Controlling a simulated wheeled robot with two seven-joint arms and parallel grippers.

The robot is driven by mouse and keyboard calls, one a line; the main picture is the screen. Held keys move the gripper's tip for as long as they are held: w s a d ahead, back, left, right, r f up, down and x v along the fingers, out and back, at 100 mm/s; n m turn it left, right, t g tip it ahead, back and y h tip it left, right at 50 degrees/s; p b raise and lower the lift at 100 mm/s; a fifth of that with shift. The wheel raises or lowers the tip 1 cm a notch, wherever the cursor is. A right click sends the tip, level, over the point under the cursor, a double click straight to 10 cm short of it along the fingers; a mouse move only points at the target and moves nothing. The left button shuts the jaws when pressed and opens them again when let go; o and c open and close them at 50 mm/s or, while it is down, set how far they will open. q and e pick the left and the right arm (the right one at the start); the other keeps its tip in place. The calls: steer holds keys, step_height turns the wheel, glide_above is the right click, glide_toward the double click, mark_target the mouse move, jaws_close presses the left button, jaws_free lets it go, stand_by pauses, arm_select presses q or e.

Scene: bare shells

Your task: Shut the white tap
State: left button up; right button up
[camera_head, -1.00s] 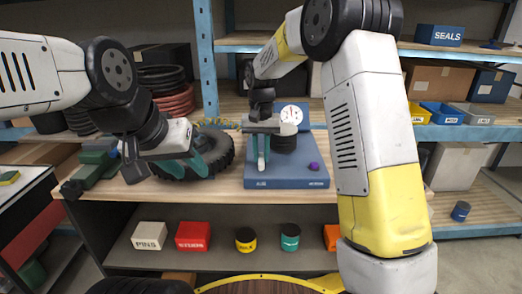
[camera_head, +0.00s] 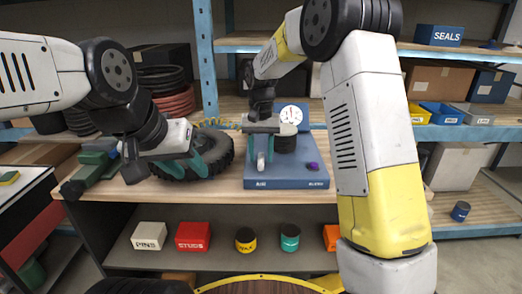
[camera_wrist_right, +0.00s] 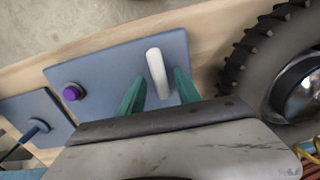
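The white tap's handle (camera_head: 261,161) stands on the blue base plate (camera_head: 290,184) on the workbench. It shows as a rounded white bar (camera_wrist_right: 157,73) in the right wrist view. My right gripper (camera_head: 262,152) is over the tap. Its two teal fingers (camera_wrist_right: 160,88) are apart, one on each side of the white handle, with a gap showing at both. Whether either finger touches lower down cannot be told. My left gripper (camera_head: 190,168) is open and empty in front of the black tyre (camera_head: 223,150).
A purple knob (camera_head: 313,166) sits on the plate's right side, and a dial gauge (camera_head: 291,115) stands behind. A dark green object (camera_head: 92,170) lies at the bench's left. A shelf below holds boxes and tins (camera_head: 193,237). My right forearm covers the bench's right part.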

mark_target(262, 157)
step_height(262, 157, up, 8)
steer(key=shift+f, duration=0.2)
steer(key=shift+r, duration=0.15)
steer(key=shift+s+d+r, duration=0.1)
steer(key=shift+d+r, duration=0.05)
steer(key=shift+d, duration=0.05)
steer(key=s+d+r+t+y, duration=0.25)
steer(key=s+d+r, duration=0.45)
steer(key=s+d, duration=0.45)
steer(key=s+d+f+t, duration=0.1)
steer(key=s+t, duration=0.1)
steer(key=s, duration=0.5)
steer(key=s+d+f+t, duration=0.1)
steer(key=s, duration=0.7)
steer(key=shift+d+f+n+t, duration=0.2)
steer(key=shift+f+n+t, duration=0.15)
steer(key=shift+f+n, duration=0.05)
